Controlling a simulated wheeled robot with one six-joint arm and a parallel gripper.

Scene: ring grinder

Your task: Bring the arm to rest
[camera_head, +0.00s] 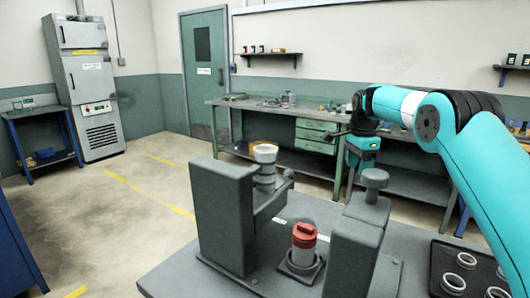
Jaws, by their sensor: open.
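My teal arm reaches in from the right edge, bends at a high elbow and ends near the middle of the picture. My gripper (358,162) hangs at its end, small and dark against the workbench. It is open, and I see nothing held in it. It is above and behind the grey ring grinder (227,215), apart from it.
A dark tray (440,262) with several pale rings lies at the lower right. A white-topped grey cylinder (265,160) stands behind the left block. A green workbench (222,115) lines the back wall. Open floor (120,220) lies to the left, before a tall grey cabinet (85,90).

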